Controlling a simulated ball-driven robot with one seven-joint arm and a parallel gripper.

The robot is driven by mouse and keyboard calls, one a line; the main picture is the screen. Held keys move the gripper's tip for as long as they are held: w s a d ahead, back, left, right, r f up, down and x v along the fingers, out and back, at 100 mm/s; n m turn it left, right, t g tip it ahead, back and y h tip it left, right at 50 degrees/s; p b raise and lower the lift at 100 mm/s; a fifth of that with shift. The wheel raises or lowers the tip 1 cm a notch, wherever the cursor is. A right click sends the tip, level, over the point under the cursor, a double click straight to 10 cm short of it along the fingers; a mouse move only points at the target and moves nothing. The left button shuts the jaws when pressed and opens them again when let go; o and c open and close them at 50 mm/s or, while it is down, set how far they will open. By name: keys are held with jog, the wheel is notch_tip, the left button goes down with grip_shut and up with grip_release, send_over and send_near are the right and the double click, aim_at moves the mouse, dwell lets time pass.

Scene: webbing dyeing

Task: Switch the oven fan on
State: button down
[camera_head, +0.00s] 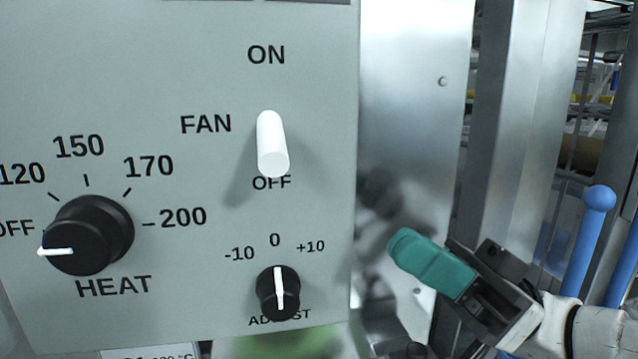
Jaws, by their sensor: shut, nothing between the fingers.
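The white fan toggle lever (271,145) sticks out from the grey control panel (200,60), between the labels ON above and OFF below. Its tip points down and covers part of the space just above the OFF label. My gripper (398,245), with teal fingertips, is at the lower right, to the right of the panel's edge and lower than the lever. It is shut and empty, and apart from the lever.
A black HEAT knob (92,235) is at the lower left of the panel, its pointer toward OFF. A small ADJUST knob (278,292) sits below the lever, pointing near 0. A shiny metal surface (415,110) is right of the panel. Blue rods (585,245) stand at far right.

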aim_at(287, 172)
jog(key=shift+r+g, duration=0.25)
jog(key=shift+g, duration=0.05)
jog(key=p+x, duration=0.4)
jog(key=x, duration=0.4)
jog(key=shift+s+a+r, duration=0.1)
jog(key=shift+a+r, duration=0.1)
jog(key=shift+a, duration=0.1)
jog(key=shift+s+a+r, duration=0.1)
jog(key=shift+a+r, duration=0.15)
jog(key=shift+a, duration=0.25)
